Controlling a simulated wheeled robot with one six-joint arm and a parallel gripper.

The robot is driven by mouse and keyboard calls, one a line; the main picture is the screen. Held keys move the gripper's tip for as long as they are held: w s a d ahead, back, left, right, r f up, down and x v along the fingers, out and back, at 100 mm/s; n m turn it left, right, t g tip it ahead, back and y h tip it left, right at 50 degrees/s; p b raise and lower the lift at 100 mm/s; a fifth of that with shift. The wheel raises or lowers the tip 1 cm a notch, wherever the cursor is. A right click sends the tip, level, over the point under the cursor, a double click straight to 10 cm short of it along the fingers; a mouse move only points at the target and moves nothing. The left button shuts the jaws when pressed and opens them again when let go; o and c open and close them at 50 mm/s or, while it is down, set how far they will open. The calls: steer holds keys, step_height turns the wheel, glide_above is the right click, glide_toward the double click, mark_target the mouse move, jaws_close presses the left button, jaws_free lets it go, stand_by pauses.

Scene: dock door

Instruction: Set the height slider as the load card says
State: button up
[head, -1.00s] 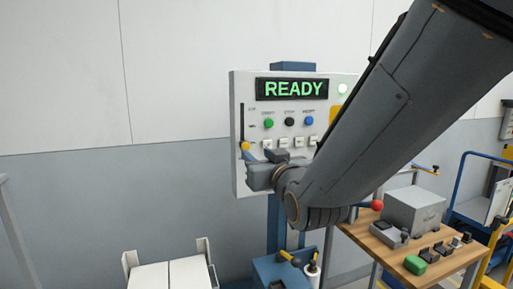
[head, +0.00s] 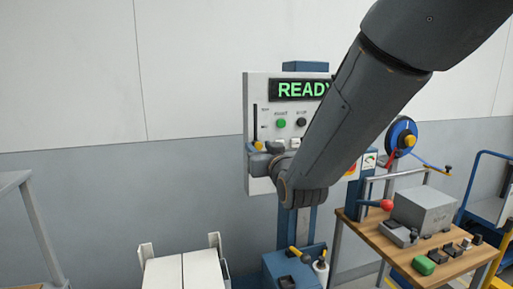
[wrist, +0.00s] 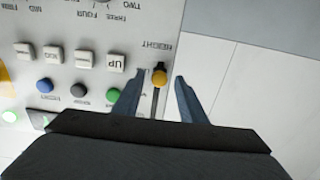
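The height slider is a dark vertical slot (head: 254,124) at the left of the white control panel, with a yellow knob (head: 258,146) at its lower end. In the wrist view the panel is upside down. There the yellow knob (wrist: 159,77) sits at the slot end beside the word HEIGHT. My gripper (wrist: 160,78) is open, with one blue-grey finger on each side of the knob and a gap to both. In the head view my gripper (head: 259,152) is at the slider's lower end. I cannot make out a load card.
The green display reads READY (head: 298,90), its right end hidden by my arm. Round buttons and white labelled keys (wrist: 115,62) are beside the slider. A wooden table (head: 405,262) with a grey box (head: 425,209) stands at right. Bare wall is left of the panel.

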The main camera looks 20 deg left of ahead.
mark_target(255, 126)
steer(key=shift+c, duration=0.3)
jaws_close()
step_height(255, 126, up, 5)
steer(key=shift+r, duration=0.1)
jaws_free()
steer(key=shift+o, duration=0.3)
